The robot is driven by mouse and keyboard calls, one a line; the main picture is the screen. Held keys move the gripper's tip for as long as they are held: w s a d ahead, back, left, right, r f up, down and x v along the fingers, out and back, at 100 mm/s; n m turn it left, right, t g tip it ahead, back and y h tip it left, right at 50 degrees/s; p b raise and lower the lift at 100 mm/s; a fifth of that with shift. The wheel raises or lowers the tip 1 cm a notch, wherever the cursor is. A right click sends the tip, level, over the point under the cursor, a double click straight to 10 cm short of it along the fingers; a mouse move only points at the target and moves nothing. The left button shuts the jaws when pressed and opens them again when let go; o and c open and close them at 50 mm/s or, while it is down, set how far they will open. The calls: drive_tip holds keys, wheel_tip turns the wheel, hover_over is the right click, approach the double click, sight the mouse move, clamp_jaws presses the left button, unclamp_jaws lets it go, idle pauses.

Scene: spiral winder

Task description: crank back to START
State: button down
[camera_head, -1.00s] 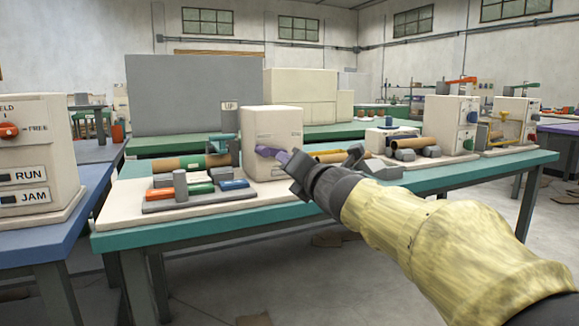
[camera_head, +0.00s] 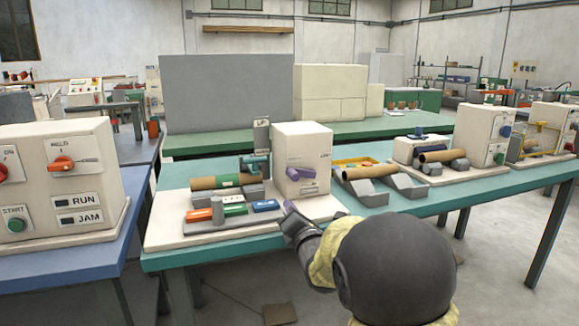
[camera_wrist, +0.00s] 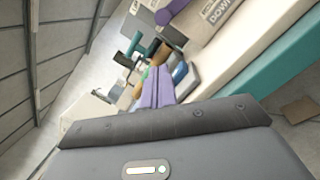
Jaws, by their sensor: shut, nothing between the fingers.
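The winder's purple crank (camera_head: 300,173) is on the front of a white machine box (camera_head: 302,150) on the teal bench. Its arm lies nearly level, tilted slightly. My gripper (camera_head: 290,209) is shut and empty, in front of and below the crank, apart from it. In the wrist view my shut fingers (camera_wrist: 158,80) reach up the middle, and the purple crank (camera_wrist: 172,9) shows at the top edge. I cannot read a START mark near the crank.
Left of the box lie a brown tube (camera_head: 203,183) and a grey block with orange, green and blue pieces (camera_head: 233,212). More tubes and machines stand right.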

drive_tip(key=h+p, duration=0.1)
drive_tip(key=d+t+h+p, duration=0.1)
drive_tip(key=shift+s+d+f+h, duration=0.1)
drive_tip(key=shift+s+f+h, duration=0.1)
drive_tip(key=shift+f+h, duration=0.15)
drive_tip(key=shift+w+r, duration=0.1)
drive_tip(key=x, duration=0.9)
drive_tip(key=shift+b, duration=0.3)
drive_tip(key=shift+w+r, duration=0.1)
drive_tip(key=shift+w, duration=0.1)
drive_tip(key=shift+w+r, duration=0.1)
drive_tip(key=shift+w, duration=0.05)
